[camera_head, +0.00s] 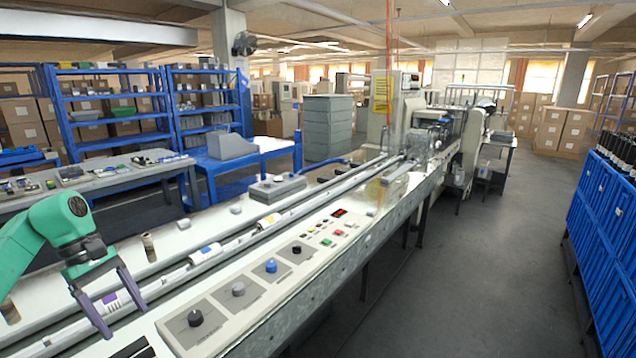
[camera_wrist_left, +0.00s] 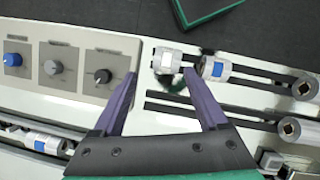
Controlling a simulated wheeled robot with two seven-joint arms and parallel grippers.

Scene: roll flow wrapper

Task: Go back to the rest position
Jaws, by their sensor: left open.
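My left gripper (camera_head: 126,321) is open, at the lower left of the head view, over the wrapper machine's long bed (camera_head: 330,190). Its purple fingers straddle the line of sight to a white roll with a purple label (camera_head: 111,301); I cannot tell whether they touch it. In the left wrist view the open fingertips (camera_wrist_left: 160,75) have nothing gripped between them. A white roll (camera_wrist_left: 166,60) and a blue-banded roll (camera_wrist_left: 214,68) lie near the tips. My right gripper is not in view.
A control panel with knobs (camera_head: 238,290) runs along the bed's near edge. A roll with a blue label (camera_head: 205,253) and one with a yellow label (camera_head: 268,220) lie further along. Blue crates (camera_head: 610,230) stand at the right. The floor (camera_head: 470,270) between is clear.

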